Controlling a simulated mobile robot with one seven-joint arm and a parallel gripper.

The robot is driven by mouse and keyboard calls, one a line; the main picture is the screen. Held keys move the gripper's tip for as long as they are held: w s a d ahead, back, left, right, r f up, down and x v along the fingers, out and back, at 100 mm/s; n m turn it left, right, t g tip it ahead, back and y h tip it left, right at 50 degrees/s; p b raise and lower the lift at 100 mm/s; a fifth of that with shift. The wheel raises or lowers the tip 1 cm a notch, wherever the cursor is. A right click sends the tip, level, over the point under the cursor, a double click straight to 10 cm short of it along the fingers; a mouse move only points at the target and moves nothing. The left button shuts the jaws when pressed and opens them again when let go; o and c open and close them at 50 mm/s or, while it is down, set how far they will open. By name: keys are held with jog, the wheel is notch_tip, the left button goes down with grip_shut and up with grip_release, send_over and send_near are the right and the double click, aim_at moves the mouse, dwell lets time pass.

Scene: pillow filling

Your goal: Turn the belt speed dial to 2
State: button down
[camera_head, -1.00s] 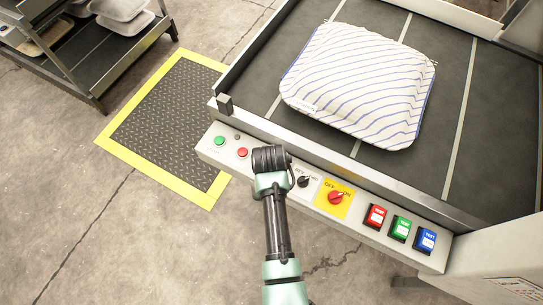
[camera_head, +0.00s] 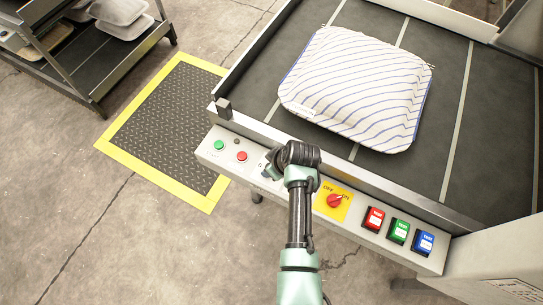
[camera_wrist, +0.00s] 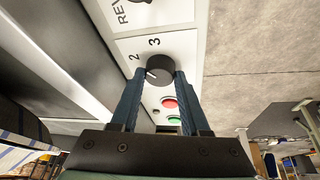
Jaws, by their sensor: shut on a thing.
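The belt speed dial (camera_wrist: 160,66) is a round black knob on a light plate with the numbers 2 and 3 beside it. In the wrist view, my gripper (camera_wrist: 159,75) has its two blue-grey fingers on either side of the knob, shut on it. A small white mark on the knob faces left, near the 2.
A green button (camera_head: 219,145) and a red button (camera_head: 242,156) sit left of my gripper. A red rotary switch (camera_head: 334,201) on a yellow plate and several lit buttons are to the right. A striped pillow (camera_head: 358,88) lies on the belt (camera_head: 440,120) behind.

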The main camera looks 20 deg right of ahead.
jog(key=shift+d+n+y+b, duration=0.15)
jog(key=shift+n+y+b, duration=0.5)
jog(key=shift+n, duration=1.15)
jog(key=shift+g, duration=0.3)
jog(key=shift+c, duration=1.9)
grip_release()
jog(key=p+v, duration=0.1)
jog(key=v, duration=1.2)
